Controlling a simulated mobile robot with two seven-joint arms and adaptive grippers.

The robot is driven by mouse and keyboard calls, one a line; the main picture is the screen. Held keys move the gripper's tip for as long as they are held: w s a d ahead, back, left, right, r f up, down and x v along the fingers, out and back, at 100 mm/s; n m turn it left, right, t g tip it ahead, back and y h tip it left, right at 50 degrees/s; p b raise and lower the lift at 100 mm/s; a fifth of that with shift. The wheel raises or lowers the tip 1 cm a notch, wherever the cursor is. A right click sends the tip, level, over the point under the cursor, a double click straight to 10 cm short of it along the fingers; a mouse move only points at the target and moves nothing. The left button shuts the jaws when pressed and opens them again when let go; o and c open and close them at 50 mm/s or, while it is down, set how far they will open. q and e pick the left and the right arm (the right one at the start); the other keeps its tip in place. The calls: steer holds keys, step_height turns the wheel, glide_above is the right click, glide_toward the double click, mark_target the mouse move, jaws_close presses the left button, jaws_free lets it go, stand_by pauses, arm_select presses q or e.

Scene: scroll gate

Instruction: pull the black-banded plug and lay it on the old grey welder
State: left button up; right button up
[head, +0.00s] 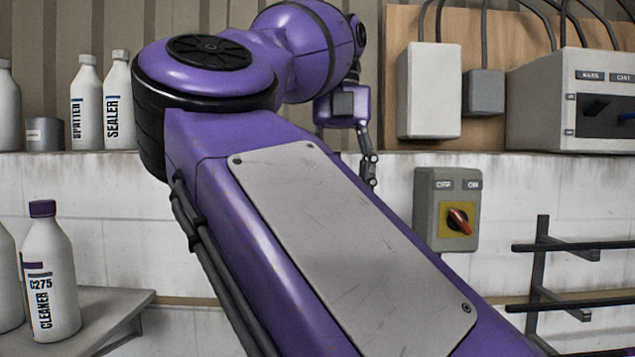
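No black-banded plug and no old grey welder can be made out in this view. One purple arm of mine rises from the lower right and crosses the middle, hiding much of the wall. My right gripper (369,167) hangs at its far end, beside the upper wall ledge. Its fingers point down and are partly hidden by the arm, so their opening is unclear. At the right edge, a grey box (540,110) with two dark labels has a dark recess holding something blue, too small to identify. My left gripper is out of view.
A switch box (425,213) with a red knob is on the white wall. Two grey boxes (430,92) (483,93) with cables are on the wooden board. Dark rack bars (570,246) jut out at right. Bottles (118,100) line the ledge; a cleaner bottle (50,285) stands on the left shelf (115,305).

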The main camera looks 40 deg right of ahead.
steer(key=s+f, duration=0.1)
steer(key=f, duration=0.2)
steer(key=shift+s+f+b, duration=0.1)
steer(key=shift+s+b, duration=0.25)
steer(key=shift+s, duration=0.05)
steer(key=f, duration=0.3)
steer(key=shift+w+f, duration=0.2)
steer(key=shift+w, duration=0.2)
steer(key=shift+f, duration=0.25)
steer(key=shift+s+f, duration=0.1)
steer(key=shift+s, duration=0.1)
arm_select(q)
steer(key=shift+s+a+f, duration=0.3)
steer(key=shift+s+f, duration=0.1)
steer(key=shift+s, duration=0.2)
arm_select(e)
steer(key=shift+w, duration=0.1)
steer(key=shift+c, duration=1.4)
jaws_close()
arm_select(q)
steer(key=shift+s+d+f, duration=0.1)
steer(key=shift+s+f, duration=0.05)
